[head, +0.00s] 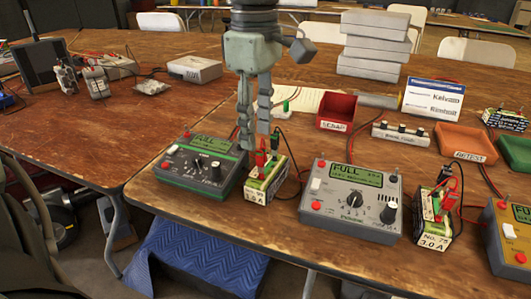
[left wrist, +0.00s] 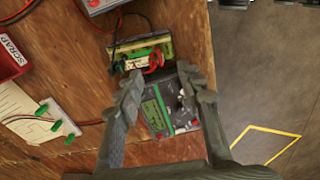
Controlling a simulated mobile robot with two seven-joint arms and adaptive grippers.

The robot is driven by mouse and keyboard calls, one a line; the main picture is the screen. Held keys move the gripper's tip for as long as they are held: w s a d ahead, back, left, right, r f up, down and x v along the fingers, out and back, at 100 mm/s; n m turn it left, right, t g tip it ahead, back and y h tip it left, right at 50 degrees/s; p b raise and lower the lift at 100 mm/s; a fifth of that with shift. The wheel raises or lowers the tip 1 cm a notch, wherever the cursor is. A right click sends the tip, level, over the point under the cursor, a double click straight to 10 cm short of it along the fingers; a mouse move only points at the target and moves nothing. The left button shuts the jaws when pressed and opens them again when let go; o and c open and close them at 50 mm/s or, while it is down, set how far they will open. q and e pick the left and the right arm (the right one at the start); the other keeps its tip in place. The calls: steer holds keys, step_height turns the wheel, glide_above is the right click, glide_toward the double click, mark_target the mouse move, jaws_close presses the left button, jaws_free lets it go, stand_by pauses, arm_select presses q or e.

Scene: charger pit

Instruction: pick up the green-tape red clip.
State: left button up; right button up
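A battery pack (head: 266,187) labelled 3.0 A stands just right of the green-trimmed charger (head: 182,178). Red clips (head: 261,159) and a dark lead are at its top. In the left wrist view the red clips (left wrist: 154,62) sit on the pack, with a small green patch beside them. Which red clip carries the green tape is too small to tell. My left gripper (head: 254,146) points down above the clips. Its fingers are apart with nothing held between them; in the left wrist view the gripper (left wrist: 160,74) has the clips just beyond its tips. My right gripper is not in view.
A grey charger (head: 350,225) stands right of the pack, and another battery pack (head: 432,220) with clips stands beyond it. A red scrap bin (head: 337,111), a white clip rack (head: 401,134) and stacked boxes (head: 375,45) stand behind. Loose leads run between the chargers.

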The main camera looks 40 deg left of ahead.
mark_target(261, 149)
arm_select(q)
steer(key=f, duration=0.5)
steer(key=shift+w+d+f, duration=0.2)
steer(key=shift+d+f, duration=0.05)
steer(key=shift+d, duration=0.05)
jaws_close()
